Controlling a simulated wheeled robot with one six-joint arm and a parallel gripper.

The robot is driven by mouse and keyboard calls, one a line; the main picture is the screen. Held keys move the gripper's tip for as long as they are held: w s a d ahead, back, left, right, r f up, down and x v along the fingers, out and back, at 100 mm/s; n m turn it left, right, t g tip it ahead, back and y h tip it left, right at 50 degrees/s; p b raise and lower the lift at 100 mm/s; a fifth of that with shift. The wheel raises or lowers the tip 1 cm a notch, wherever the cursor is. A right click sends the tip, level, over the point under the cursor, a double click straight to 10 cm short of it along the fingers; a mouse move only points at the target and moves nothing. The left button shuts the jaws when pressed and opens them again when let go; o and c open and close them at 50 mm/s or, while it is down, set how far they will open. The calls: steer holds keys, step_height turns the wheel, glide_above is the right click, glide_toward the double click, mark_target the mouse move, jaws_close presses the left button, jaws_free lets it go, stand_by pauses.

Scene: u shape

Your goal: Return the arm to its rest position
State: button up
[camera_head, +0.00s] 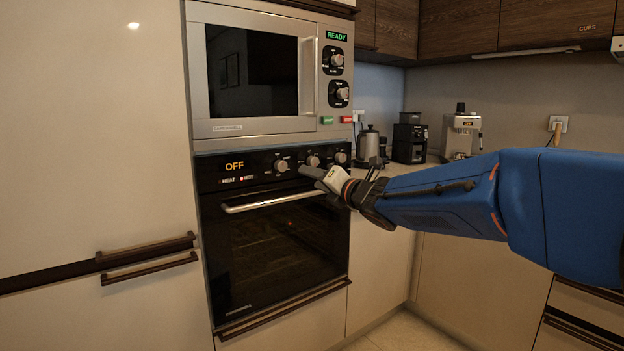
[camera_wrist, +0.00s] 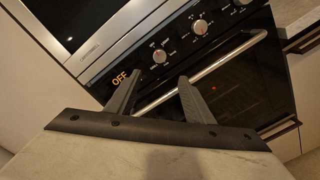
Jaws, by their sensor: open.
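My arm (camera_head: 450,200), blue with a dark wrist, reaches in from the right in the head view. My gripper (camera_head: 318,176) is in front of the oven's control panel, near its knobs. In the wrist view my gripper (camera_wrist: 160,92) shows two dark fingers spread apart with nothing between them. The oven handle (camera_wrist: 200,72) appears beyond the fingertips. I cannot tell the exact gap between the fingers and the oven.
The oven (camera_head: 275,250) is shut and its display reads OFF. A microwave (camera_head: 255,75) reading READY is above it. A kettle (camera_head: 369,146) and coffee machines (camera_head: 461,135) stand on the corner counter. Tall cabinet doors (camera_head: 90,120) fill the left. Floor (camera_head: 410,332) shows at the bottom.

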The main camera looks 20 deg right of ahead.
stand_by(0.3)
steer(key=s+d+f+m+g+h, duration=0.35)
steer(key=s+f+m, duration=0.35)
steer(key=s+m, duration=0.25)
steer(key=s+d+f+m+g+h, duration=0.2)
steer(key=s+d+f+m+h, duration=0.2)
steer(key=s+f+m, duration=0.5)
steer(key=s+a+f+m+g, duration=0.1)
steer(key=s+f+m+g, duration=0.1)
steer(key=s+f+m, duration=0.2)
steer(key=s+a+f+m+g+y, duration=0.1)
steer(key=s+f+m, duration=0.3)
steer(key=s, duration=0.6)
steer(key=s+a+f+m+g+y, duration=0.1)
steer(key=s+a+f+m+g, duration=0.2)
steer(key=s, duration=0.4)
steer(key=shift+a+f+m+g, duration=0.25)
steer(key=shift+f+m+g, duration=0.2)
steer(key=shift+f+g, duration=0.1)
steer(key=shift+r+y, duration=0.1)
steer(key=shift+y, duration=0.15)
steer(key=shift+c, duration=0.2)
